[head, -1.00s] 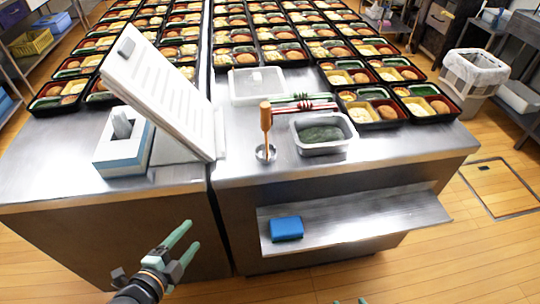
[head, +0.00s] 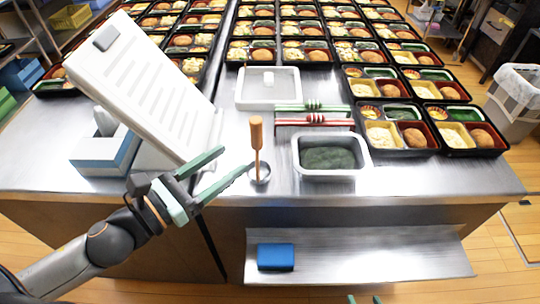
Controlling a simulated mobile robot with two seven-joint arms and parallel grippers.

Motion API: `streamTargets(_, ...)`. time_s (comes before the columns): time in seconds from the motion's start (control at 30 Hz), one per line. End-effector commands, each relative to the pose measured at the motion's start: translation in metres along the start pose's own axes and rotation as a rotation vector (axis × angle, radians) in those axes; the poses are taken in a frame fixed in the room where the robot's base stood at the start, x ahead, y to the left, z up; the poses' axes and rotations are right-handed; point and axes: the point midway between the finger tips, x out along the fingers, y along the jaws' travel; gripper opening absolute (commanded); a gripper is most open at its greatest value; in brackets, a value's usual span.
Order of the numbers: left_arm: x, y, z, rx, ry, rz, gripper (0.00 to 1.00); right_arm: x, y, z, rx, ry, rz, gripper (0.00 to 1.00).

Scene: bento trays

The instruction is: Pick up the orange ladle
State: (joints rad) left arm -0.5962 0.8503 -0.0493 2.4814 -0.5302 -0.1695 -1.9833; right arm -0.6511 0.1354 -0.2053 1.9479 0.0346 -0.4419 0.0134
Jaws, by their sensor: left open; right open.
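The ladle (head: 256,134) has an orange-brown handle that stands upright. Its small round metal bowl (head: 262,178) rests on the steel counter near the front edge. My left gripper (head: 236,160) is open, with pale green fingers, just left of the ladle and low beside its handle. One fingertip comes close to the handle's lower end in the picture; I cannot tell whether they touch. Nothing is between the fingers. Only the green fingertips of my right gripper (head: 363,299) show at the bottom edge, apart and far from the ladle.
A grey tub of dark green food (head: 362,166) stands right of the ladle. Red and green racks (head: 315,122) and a lidded clear container (head: 242,101) lie behind. A tilted white panel (head: 135,85) leans at left. Bento trays (head: 437,149) fill the back. A blue block (head: 276,257) sits on the lower shelf.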

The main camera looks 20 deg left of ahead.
Motion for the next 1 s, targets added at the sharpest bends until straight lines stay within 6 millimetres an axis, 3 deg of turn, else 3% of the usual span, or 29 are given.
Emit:
streamTargets(0.7, 0.065, 0.002, 0.002, -0.004, -0.002, 0.003, 0.64, -0.013, 0.006, 0.006, 0.005, -0.019, 0.018, 0.66)
streamTargets(1.0, 0.078, 0.003, 0.001, -0.004, 0.001, 0.003, 0.64, -0.015, 0.006, 0.003, 0.007, -0.011, 0.019, 0.66)
